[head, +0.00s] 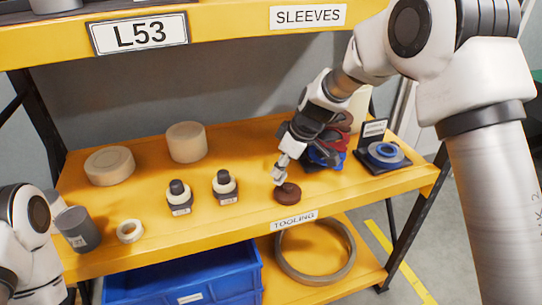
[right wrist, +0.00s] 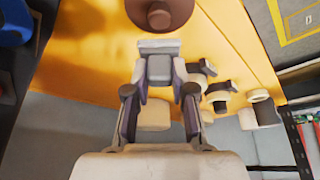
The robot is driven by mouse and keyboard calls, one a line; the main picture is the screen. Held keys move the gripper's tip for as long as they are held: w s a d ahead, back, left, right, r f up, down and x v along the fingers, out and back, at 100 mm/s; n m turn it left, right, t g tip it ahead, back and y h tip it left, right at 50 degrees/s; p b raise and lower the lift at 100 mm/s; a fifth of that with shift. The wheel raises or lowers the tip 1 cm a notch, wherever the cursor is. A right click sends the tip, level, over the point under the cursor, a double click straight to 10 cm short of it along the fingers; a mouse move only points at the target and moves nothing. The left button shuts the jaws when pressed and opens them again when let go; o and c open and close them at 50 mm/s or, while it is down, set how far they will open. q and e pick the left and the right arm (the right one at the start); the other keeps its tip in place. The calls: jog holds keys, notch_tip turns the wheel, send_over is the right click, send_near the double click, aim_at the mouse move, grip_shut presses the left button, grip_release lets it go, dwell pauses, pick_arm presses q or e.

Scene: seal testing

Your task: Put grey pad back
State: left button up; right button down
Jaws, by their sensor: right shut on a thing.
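My right gripper (head: 282,168) reaches down from the upper right over the front of the shelf. In the right wrist view its two fingers (right wrist: 160,72) are shut on a small grey block with a paler, wider end, which I take to be the grey pad (right wrist: 159,47). In the head view the pad (head: 280,175) is small and hard to tell from the fingertips. My left gripper is out of view.
Red, black and blue pieces (head: 324,158) stand behind my right gripper, partly hidden. A black open case with a blue ring (head: 386,152) is to the right. Two black-topped fittings (head: 225,183) stand left. The yellow shelf (head: 150,235) is clear between these and its front edge.

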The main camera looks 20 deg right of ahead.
jog(key=w, duration=0.3)
jog(key=w+p, duration=0.1)
jog(key=w, duration=0.1)
jog(key=w+f, duration=0.1)
jog(key=w, duration=0.2)
jog(key=shift+w+d, duration=0.2)
jog(key=shift+w, duration=0.1)
jog(key=shift+w+f, duration=0.2)
jog(key=shift+w, duration=0.1)
jog(key=shift+f, duration=1.65)
jog(key=shift+f, duration=0.1)
jog(key=c, duration=1)
grip_release()
jog(key=shift+r+p, duration=0.25)
jog(key=shift+p, duration=0.05)
jog(key=v, duration=0.7)
jog(key=shift+r, duration=0.15)
